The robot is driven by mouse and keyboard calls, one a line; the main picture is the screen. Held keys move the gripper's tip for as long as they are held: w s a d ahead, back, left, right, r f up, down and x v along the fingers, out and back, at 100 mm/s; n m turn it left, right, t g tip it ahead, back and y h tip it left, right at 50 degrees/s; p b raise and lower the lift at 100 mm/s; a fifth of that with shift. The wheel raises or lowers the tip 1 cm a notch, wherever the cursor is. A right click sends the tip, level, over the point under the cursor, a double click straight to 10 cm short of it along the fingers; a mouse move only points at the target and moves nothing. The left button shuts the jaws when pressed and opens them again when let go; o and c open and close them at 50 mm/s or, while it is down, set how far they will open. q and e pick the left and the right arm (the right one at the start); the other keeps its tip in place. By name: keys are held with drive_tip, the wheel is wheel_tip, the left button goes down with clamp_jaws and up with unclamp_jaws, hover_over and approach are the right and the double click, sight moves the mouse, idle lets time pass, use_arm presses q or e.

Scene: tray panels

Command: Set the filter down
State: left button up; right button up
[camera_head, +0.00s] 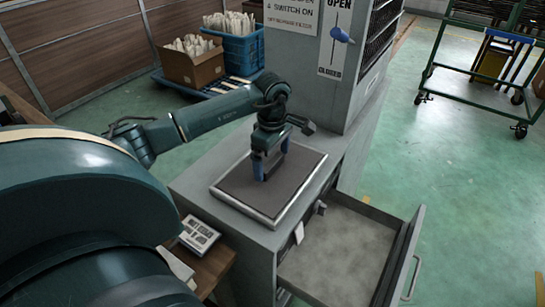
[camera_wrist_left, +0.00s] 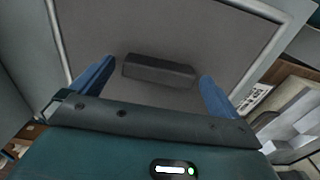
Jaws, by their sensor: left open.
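The filter (camera_head: 235,188) is a flat grey panel in a pale metal frame, lying flat on top of the grey cabinet. In the left wrist view the filter (camera_wrist_left: 205,28) fills much of the picture, with a dark block-like handle (camera_wrist_left: 158,70) at its middle. My left gripper (camera_head: 271,166) points down over the middle of the filter. Its blue fingers are open, one on each side of the handle, with gaps visible in the left wrist view. The handle is mostly hidden by the gripper in the head view. My right gripper is not in view.
An open, empty drawer (camera_head: 345,250) juts from the cabinet's front. A tall unit with a blue lever (camera_head: 341,35) stands behind the filter. A small keypad device (camera_head: 198,235) sits on a low table at left. Boxes (camera_head: 190,65) and a green cart (camera_head: 470,70) stand farther back.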

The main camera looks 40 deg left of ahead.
sight(273, 162)
use_arm(q)
drive_tip(key=shift+r, duration=0.3)
wheel_tip(273, 162, up, 12)
drive_tip(key=b, duration=0.1)
drive_tip(key=shift+f, duration=0.15)
idle(0.6)
